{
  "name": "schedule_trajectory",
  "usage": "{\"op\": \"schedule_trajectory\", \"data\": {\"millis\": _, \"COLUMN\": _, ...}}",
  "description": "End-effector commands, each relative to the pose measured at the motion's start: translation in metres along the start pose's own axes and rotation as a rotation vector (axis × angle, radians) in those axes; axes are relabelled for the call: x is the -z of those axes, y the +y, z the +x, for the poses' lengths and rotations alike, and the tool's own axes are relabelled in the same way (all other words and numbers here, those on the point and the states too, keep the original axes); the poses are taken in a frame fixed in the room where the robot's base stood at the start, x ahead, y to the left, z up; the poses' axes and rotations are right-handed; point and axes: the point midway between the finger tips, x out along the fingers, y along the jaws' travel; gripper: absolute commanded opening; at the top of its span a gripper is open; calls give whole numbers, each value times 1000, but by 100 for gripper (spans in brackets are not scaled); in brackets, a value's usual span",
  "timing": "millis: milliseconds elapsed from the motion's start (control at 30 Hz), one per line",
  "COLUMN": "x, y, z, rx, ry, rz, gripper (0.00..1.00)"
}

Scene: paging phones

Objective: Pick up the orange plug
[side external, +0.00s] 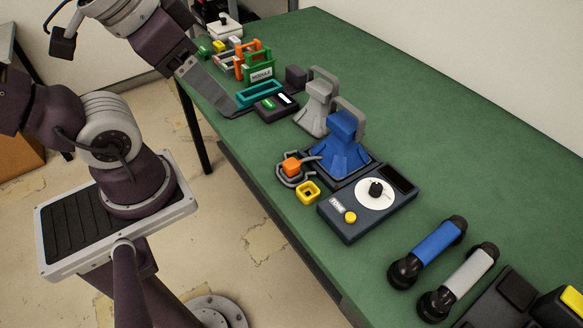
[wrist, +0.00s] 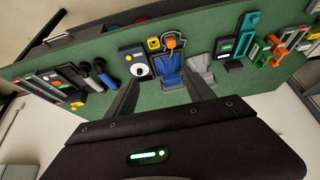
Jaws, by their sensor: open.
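The orange plug (side external: 291,167) is a small block near the table's front edge, with a grey cable looped around it, left of the blue phone (side external: 343,150). In the wrist view the plug (wrist: 170,42) shows small, beyond the blue phone (wrist: 170,74). A yellow square ring (side external: 307,191) sits beside the plug. My gripper (side external: 226,108) is near the table's front edge, left of the plug and well apart from it. In the wrist view my gripper (wrist: 164,92) has its fingers spread with nothing between them.
A dial box (side external: 368,204) stands right of the plug and a grey phone (side external: 318,100) behind it. Teal, green and orange handled modules (side external: 258,66) crowd the far end. Blue and grey handsets (side external: 440,240) lie at the right. The table's back (side external: 450,110) is bare.

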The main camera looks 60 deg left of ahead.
Motion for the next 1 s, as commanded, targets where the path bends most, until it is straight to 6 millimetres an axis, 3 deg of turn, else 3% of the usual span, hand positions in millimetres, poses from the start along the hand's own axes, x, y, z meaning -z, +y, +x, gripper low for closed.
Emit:
{"op": "schedule_trajectory", "data": {"millis": 300, "x": 2, "y": -1, "z": 2, "rx": 4, "ry": -20, "rz": 21, "gripper": 61}}
{"op": "schedule_trajectory", "data": {"millis": 467, "x": 17, "y": -5, "z": 28, "rx": 51, "ry": -228, "rz": 254, "gripper": 61}}
{"op": "schedule_trajectory", "data": {"millis": 567, "x": 30, "y": -7, "z": 62, "rx": 106, "ry": -407, "rz": 493, "gripper": 61}}
{"op": "schedule_trajectory", "data": {"millis": 733, "x": 44, "y": 2, "z": 141, "rx": 226, "ry": -695, "rz": 953, "gripper": 61}}
{"op": "schedule_trajectory", "data": {"millis": 900, "x": 34, "y": 18, "z": 232, "rx": 381, "ry": -937, "rz": 1427, "gripper": 61}}
{"op": "schedule_trajectory", "data": {"millis": 1000, "x": 22, "y": 25, "z": 274, "rx": 464, "ry": -1029, "rz": 1642, "gripper": 61}}
